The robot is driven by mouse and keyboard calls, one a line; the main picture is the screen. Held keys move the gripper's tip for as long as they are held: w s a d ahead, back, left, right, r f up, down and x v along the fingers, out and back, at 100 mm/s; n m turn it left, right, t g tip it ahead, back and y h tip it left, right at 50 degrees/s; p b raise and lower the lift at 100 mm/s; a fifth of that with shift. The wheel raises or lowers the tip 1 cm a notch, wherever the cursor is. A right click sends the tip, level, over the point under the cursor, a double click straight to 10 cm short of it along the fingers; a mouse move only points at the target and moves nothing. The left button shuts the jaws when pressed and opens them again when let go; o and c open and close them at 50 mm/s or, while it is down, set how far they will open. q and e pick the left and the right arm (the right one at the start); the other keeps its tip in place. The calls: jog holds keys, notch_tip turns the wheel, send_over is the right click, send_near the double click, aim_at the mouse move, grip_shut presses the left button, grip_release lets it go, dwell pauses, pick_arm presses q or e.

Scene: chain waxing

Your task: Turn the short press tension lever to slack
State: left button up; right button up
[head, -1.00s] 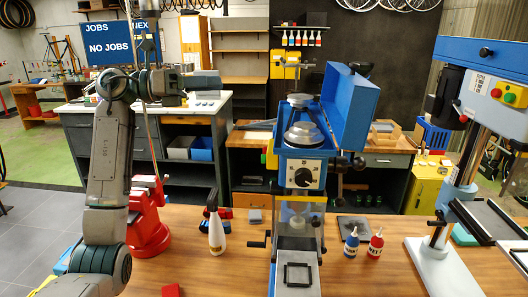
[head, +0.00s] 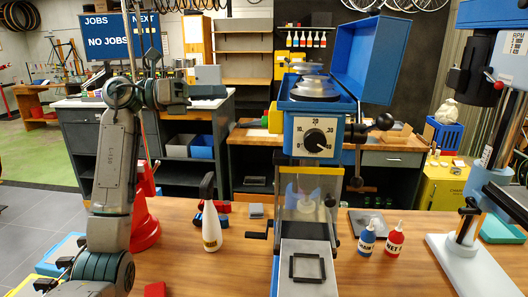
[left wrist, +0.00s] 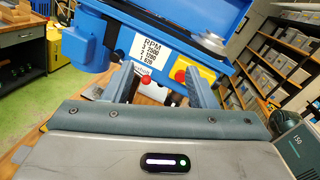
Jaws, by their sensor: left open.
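The blue press (head: 290,104) stands on the wooden bench in the middle of the head view, its lid (head: 362,58) up and stepped silver pulleys (head: 315,86) showing. A black ball knob on a short rod (head: 384,121) sticks out at its right side; I cannot tell if this is the tension lever. My left gripper (head: 212,91) is left of the press, pointing right, apart from it. In the left wrist view its fingers (left wrist: 160,88) are apart and empty, facing the press side with the RPM label (left wrist: 152,50) and red button (left wrist: 180,75). My right gripper is out of view.
A taller press (head: 478,130) stands at the right edge. A white bottle (head: 211,228), a blue bottle (head: 367,241) and a red bottle (head: 394,240) stand near the blue press. A red stand (head: 143,225) is behind my left arm. Bare bench (head: 215,270) lies in front.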

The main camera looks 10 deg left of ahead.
pick_arm(q)
notch_tip(320, 180, down, 9)
jog(key=b, duration=0.6)
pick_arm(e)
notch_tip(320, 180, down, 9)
pick_arm(q)
jog(key=p+x, duration=0.3)
jog(key=x, duration=0.7)
jog(key=shift+d+r+p, duration=0.2)
jog(key=shift+d+p, duration=0.1)
jog(key=shift+d, duration=0.1)
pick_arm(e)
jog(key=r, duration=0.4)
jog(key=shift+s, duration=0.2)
pick_arm(q)
jog(key=c, duration=1.1)
grip_shut()
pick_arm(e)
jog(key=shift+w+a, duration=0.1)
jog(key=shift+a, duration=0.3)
pick_arm(q)
jog(key=shift+r, duration=0.15)
